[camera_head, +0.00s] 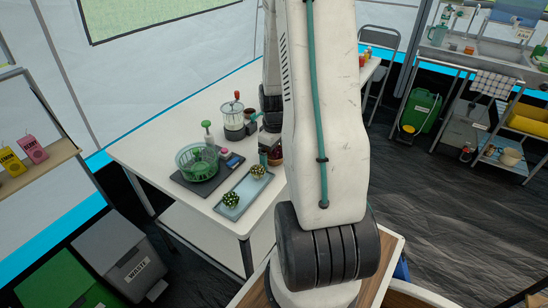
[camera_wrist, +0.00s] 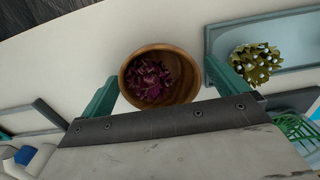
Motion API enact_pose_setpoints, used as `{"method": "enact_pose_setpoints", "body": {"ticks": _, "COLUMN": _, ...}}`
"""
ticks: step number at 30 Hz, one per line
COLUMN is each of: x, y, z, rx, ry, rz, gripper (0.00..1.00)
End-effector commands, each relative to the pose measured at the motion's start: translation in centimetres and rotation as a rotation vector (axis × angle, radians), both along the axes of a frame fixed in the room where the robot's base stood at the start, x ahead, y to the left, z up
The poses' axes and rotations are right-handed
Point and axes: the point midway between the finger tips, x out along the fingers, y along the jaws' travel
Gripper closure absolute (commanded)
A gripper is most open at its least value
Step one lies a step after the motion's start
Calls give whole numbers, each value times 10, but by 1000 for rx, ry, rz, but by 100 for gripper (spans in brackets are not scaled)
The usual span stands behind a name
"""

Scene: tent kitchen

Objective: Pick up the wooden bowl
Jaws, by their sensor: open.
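The wooden bowl (camera_wrist: 185,78) is round and brown and holds a dark red leafy vegetable. In the wrist view it sits on the white table between the two teal fingers of my gripper (camera_wrist: 162,73), which is open, one finger on each side of the bowl. I cannot tell whether the fingers touch the bowl. In the head view my arm hides most of the bowl, and only a small dark red and brown part (camera_head: 276,157) shows beside it.
A blue-grey tray (camera_head: 241,200) with green leafy vegetables lies close by the bowl. A green colander basket (camera_head: 197,162) sits on a dark mat. A glass jar with a red-knobbed lid (camera_head: 233,121) stands behind. The table's (camera_head: 146,146) left part is clear.

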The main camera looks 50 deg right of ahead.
Motion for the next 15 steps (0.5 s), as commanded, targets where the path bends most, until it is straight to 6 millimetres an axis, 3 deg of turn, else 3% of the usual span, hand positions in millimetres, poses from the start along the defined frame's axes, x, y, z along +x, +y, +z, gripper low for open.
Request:
{"method": "enact_pose_setpoints", "body": {"ticks": 2, "x": 0, "y": 0, "z": 0, "rx": 0, "ry": 0, "rz": 0, "gripper": 1}}
{"method": "enact_pose_setpoints", "body": {"ticks": 7, "x": 0, "y": 0, "z": 0, "rx": 0, "ry": 0, "rz": 0, "gripper": 46}}
{"method": "enact_pose_setpoints", "body": {"ticks": 8, "x": 0, "y": 0, "z": 0, "rx": 0, "ry": 0, "rz": 0, "gripper": 49}}
{"method": "enact_pose_setpoints", "body": {"ticks": 15, "x": 0, "y": 0, "z": 1, "rx": 0, "ry": 0, "rz": 0, "gripper": 49}}
